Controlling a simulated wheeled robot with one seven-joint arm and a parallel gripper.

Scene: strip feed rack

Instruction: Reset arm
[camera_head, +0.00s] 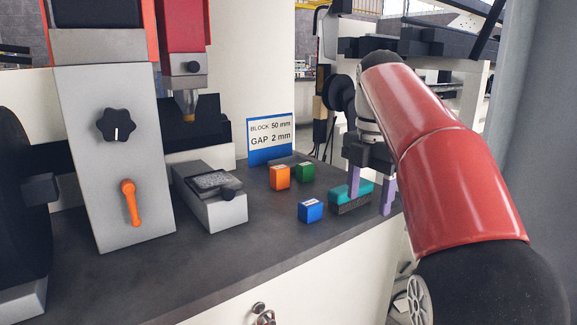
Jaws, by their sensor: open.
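My gripper (370,191) is at the right, at the end of my red arm, pointing down with its two purple fingers apart. A brush-like block (351,206) with a teal top and dark grey lower part lies on the dark counter by the fingers. It shows between and in front of them; I cannot tell whether they touch it. Left of the gripper, an orange block (279,177), a green block (304,172) and a blue block (311,211) stand apart on the counter.
A sign (270,137) reading "BLOCK 50 mm, GAP 2 mm" stands behind the blocks. A panel (118,160) with a knob and orange lever stands farther left. The counter's front edge (290,257) is clear.

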